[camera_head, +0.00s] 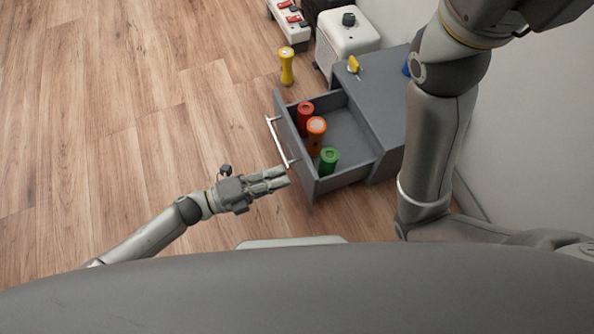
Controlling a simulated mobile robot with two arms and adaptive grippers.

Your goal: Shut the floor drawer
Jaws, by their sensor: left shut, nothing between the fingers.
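The grey floor drawer (352,132) stands pulled out of its grey cabinet (389,77), with a pale bar handle (279,143) on its front. Inside it are a red flashlight (304,117), an orange flashlight (316,134) and a green flashlight (329,160). My left gripper (284,178) is shut and empty, just to the left of the drawer front near its lower corner. I cannot tell whether its fingertips touch the front. My right arm rises on the right, and its gripper is cut off by the top edge, fingers out of view.
A yellow flashlight (286,67) stands on the wooden floor beyond the drawer. A small yellow item (353,65) lies on the cabinet top. A white box with a black knob (346,38) and a unit with red switches (290,20) stand behind. The floor at left is clear.

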